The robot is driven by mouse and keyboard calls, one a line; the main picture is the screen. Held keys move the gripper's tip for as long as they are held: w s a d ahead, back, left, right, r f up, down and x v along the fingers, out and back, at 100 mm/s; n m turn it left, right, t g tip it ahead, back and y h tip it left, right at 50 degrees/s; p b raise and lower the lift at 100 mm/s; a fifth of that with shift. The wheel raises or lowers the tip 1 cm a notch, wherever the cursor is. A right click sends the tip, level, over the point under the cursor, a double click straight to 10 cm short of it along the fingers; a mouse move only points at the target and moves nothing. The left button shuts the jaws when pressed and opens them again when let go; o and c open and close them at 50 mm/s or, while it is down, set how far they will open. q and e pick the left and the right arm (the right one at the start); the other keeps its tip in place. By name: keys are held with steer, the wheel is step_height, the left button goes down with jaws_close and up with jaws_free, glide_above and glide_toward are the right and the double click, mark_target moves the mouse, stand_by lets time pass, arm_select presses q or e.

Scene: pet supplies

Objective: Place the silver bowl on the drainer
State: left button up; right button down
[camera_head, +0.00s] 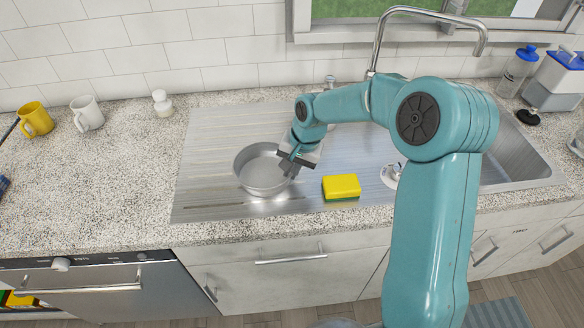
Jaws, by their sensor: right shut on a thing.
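The silver bowl (260,172) is upright at the left part of the metal drainer (205,135) beside the sink. My right gripper (290,168) is at the bowl's right rim, shut on it. The bowl is low over the drainer surface; I cannot tell for sure whether its base touches it. My left gripper is not in view.
A yellow and green sponge (341,186) lies on the drainer right of the bowl. The sink basin (510,155) is at the right, with a tall faucet (378,40) behind. Yellow mug (36,119), white mug (87,113) and small white bottle (162,103) stand back left.

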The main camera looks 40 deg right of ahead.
steer(key=c, duration=1.2)
jaws_free()
steer(key=shift+f, duration=0.1)
steer(key=shift+c, duration=0.2)
steer(key=v, duration=1.2)
steer(key=shift+r, duration=0.2)
steer(key=shift+s, duration=0.1)
